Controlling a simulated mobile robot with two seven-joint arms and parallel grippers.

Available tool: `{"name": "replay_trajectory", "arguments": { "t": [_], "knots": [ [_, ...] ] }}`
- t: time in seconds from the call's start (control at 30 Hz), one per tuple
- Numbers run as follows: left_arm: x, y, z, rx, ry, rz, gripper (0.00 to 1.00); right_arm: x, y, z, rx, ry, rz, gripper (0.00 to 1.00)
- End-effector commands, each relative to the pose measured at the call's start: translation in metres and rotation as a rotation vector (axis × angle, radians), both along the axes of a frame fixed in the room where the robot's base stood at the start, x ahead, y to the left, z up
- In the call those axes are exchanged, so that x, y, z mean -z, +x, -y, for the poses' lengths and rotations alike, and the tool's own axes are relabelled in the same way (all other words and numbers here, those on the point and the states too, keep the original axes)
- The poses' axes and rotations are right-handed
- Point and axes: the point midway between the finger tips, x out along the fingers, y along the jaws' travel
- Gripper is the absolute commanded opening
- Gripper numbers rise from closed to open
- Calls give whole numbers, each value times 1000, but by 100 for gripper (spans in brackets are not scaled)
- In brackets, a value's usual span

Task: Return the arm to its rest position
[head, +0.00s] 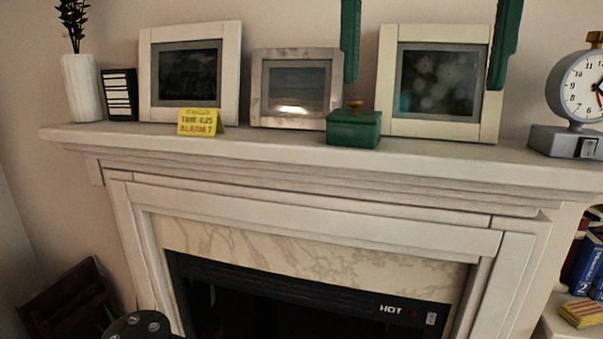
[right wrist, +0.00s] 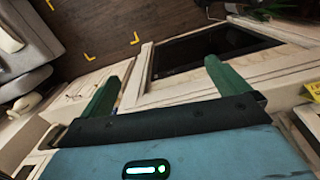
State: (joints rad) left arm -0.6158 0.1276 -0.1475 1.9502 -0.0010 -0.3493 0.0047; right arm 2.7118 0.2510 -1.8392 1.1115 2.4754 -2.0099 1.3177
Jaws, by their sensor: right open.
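My right gripper (head: 423,82) shows in the head view as two green fingers hanging in from the top edge, wide apart. They stand in front of or above the right-hand picture frame, with nothing between them. In the right wrist view, the same gripper (right wrist: 166,68) has its two green fingers spread and empty. Its palm and blue-green body fill the bottom of that view. The rest of my right arm is out of the head view. My left gripper is not in view.
A white mantel shelf (head: 290,148) holds three picture frames, a green lidded box (head: 353,126), a yellow card (head: 199,122), a white vase (head: 82,88) and a clock (head: 583,85). A dark heater (head: 300,300) sits below. Books (head: 585,262) stand at right.

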Motion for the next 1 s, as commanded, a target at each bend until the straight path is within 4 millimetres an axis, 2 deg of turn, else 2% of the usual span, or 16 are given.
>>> {"name": "replay_trajectory", "arguments": {
  "t": [0.03, 0.37, 0.47, 0.7, 1.0],
  "knots": [
    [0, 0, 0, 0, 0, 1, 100, 0, 0, 0, 0, 0, 1, 100],
    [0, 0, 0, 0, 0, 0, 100, 84, 55, -30, -163, 27, -27, 100],
    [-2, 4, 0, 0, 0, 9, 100, 118, 71, -43, -230, 49, -31, 100],
    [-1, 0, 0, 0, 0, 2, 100, 219, 104, -83, -425, 158, -19, 100],
    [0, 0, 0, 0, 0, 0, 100, 333, 115, -135, -621, 365, 50, 100]
  ]
}}
